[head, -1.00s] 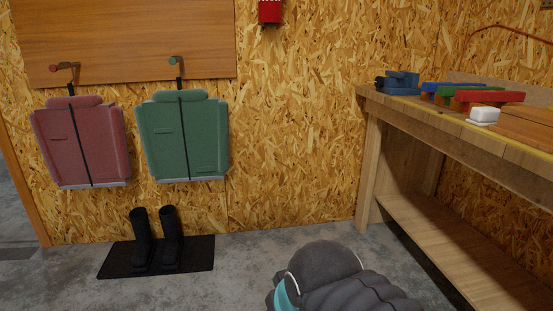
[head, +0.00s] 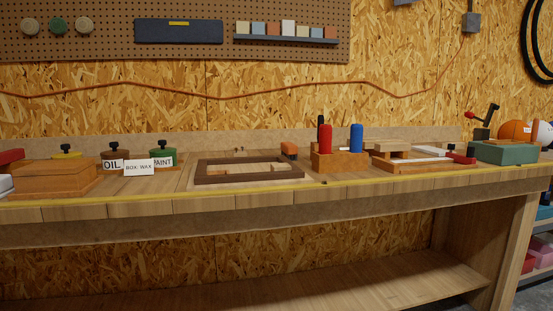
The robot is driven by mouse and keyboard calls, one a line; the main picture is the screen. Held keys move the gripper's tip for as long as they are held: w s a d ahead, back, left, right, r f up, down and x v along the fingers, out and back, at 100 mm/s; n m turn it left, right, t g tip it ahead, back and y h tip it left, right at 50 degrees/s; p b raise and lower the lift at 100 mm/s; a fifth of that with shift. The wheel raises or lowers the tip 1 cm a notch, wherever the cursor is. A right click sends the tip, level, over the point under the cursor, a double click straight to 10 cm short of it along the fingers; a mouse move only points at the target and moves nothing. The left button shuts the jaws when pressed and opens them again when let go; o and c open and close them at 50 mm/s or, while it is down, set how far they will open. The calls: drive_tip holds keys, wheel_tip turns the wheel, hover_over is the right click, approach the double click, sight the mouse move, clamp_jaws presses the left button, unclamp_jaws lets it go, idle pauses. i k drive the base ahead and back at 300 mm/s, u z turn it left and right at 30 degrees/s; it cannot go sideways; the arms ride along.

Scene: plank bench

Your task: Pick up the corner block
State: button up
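I cannot tell for certain which piece is the corner block. A dark wooden frame (head: 205,180) lies flat on the middle of the plank bench (head: 240,205), with pale wood pieces (head: 250,168) inside it. A small orange-brown block (head: 289,149) stands at the frame's back right corner. To the right, a wooden holder (head: 340,161) carries red, blue and black upright handles. My gripper is not in view.
Left of the frame are a wooden box (head: 55,180), lidded jars and a white label card (head: 139,167). To the right are stacked wood pieces (head: 425,158) and a green box (head: 505,152). The lower shelf (head: 300,285) looks bare.

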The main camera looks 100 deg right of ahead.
sight(240, 153)
drive_tip(key=z, duration=3.85)
